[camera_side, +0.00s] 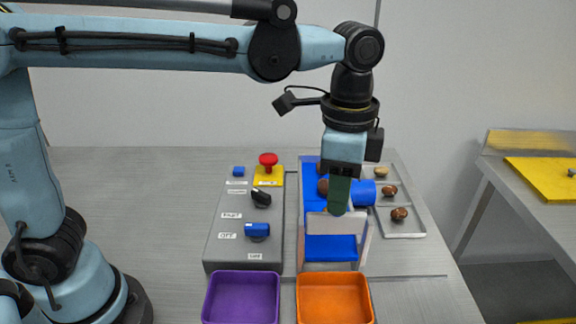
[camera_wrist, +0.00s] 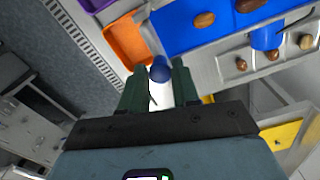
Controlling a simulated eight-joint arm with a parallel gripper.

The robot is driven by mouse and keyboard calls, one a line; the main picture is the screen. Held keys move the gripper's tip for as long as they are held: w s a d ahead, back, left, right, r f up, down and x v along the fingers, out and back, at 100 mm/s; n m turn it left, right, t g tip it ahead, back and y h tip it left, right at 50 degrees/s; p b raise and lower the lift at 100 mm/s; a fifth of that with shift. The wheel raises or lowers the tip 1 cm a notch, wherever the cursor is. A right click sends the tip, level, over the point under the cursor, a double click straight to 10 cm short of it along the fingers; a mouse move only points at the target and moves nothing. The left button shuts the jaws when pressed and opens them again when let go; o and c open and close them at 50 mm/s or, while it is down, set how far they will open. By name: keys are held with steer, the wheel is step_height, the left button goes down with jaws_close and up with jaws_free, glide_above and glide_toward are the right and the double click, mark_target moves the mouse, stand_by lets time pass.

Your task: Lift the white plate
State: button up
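The white plate (camera_side: 316,224) stands upright, pale and partly see-through, at the front end of the blue sorting channel in the side view. My gripper (camera_side: 338,212) points down with its dark green fingers at the plate's upper edge; the fingers hide part of it. In the wrist view my gripper (camera_wrist: 160,82) has its two fingers apart, with a white surface (camera_wrist: 160,96) and a round blue thing (camera_wrist: 160,69) showing between them. I cannot tell whether the fingers touch the plate.
A purple tray (camera_side: 242,299) and an orange tray (camera_side: 334,300) stand in front. A grey control box (camera_side: 222,232) with knobs and a red button (camera_side: 268,160) is to the left. A divided metal tray (camera_side: 408,230) with several dates is to the right, near a blue cylinder (camera_side: 364,193).

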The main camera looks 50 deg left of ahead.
steer(key=shift+o, duration=1)
step_height(320, 180, up, 12)
steer(key=s+a+f+n+t, duration=0.2)
steer(key=a+f+n+t, duration=0.1)
steer(key=a+f+n, duration=0.3)
steer(key=s+a+f+n+t, duration=0.3)
steer(key=a+f+n, duration=0.3)
steer(key=a+f, duration=0.5)
steer(key=shift+s+a+f+t, duration=0.25)
steer(key=shift+a+t, duration=0.35)
steer(key=shift+a, duration=0.55)
steer(key=shift+r, duration=0.15)
